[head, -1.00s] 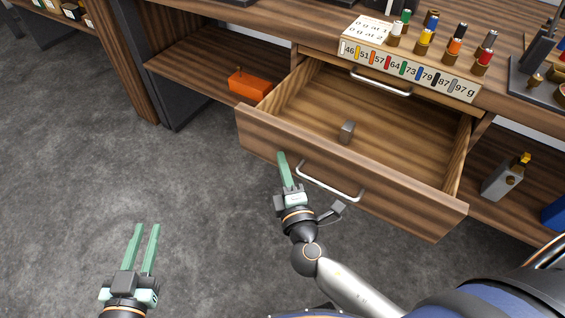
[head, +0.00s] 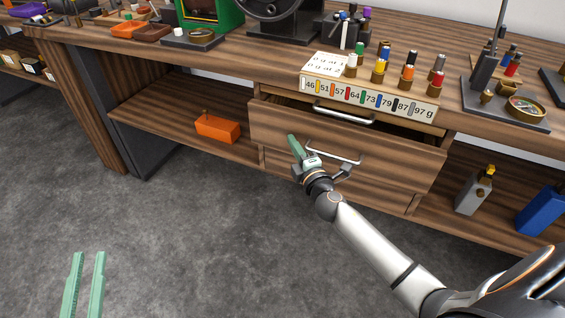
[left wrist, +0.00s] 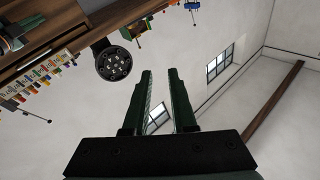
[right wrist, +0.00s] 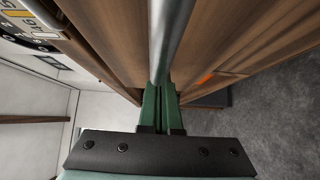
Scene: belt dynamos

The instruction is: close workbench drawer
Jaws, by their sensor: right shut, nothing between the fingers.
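The workbench drawer (head: 400,168) has a brown wooden front with a silver bar handle (head: 335,153).
A second silver handle (head: 343,114) sits just above the drawer. A numbered block (head: 370,97) with coloured spools stands on the benchtop. An orange box (head: 217,128) lies on the left shelf; grey and blue containers (head: 540,211) stand at right. The floor at left is clear.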

